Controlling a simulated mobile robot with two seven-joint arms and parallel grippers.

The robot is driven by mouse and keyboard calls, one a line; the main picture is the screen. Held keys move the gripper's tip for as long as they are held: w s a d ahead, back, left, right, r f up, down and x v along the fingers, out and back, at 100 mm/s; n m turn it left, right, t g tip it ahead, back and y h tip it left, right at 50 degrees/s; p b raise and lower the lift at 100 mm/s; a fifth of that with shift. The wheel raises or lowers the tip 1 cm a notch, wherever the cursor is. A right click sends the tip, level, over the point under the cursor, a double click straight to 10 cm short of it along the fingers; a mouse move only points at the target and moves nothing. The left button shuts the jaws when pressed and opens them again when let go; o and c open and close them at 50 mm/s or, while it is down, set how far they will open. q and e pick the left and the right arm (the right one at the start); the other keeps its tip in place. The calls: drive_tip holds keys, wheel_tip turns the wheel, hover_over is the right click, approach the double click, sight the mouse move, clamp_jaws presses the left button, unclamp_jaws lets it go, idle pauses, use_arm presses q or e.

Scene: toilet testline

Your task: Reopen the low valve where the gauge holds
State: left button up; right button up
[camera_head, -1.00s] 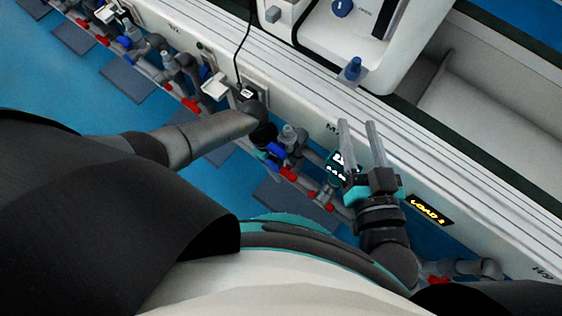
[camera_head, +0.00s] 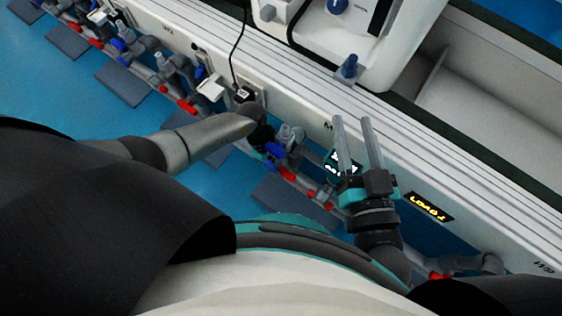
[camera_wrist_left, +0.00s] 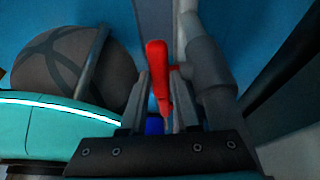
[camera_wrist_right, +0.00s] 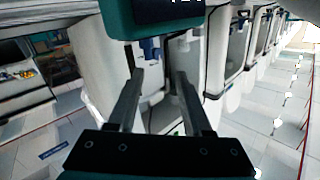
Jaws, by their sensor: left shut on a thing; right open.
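My left gripper (camera_head: 262,136) reaches down to a grey pipe station with blue and red handles. In the left wrist view, its fingers (camera_wrist_left: 160,80) stand on both sides of a red lever (camera_wrist_left: 157,62); it looks shut on that lever. A bit of blue (camera_wrist_left: 154,125) shows between the fingers nearer the palm. The head view shows a red handle (camera_head: 287,174) and a blue handle (camera_head: 274,151) by the gripper.
A white bench rail (camera_head: 300,115) runs diagonally, with an amber LOAD sign (camera_head: 428,206). A blue knob (camera_head: 348,67) stands near a white toilet-like fixture (camera_head: 415,35). More pipe stations (camera_head: 165,65) line the rail at upper left. A black cable (camera_head: 237,55) hangs above my left gripper.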

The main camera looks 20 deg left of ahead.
use_arm(q)
clamp_jaws()
drive_tip(key=shift+a+h, duration=0.2)
drive_tip(key=shift+h, duration=0.3)
drive_tip(key=o, duration=0.7)
unclamp_jaws()
drive_tip(key=shift+o, duration=0.2)
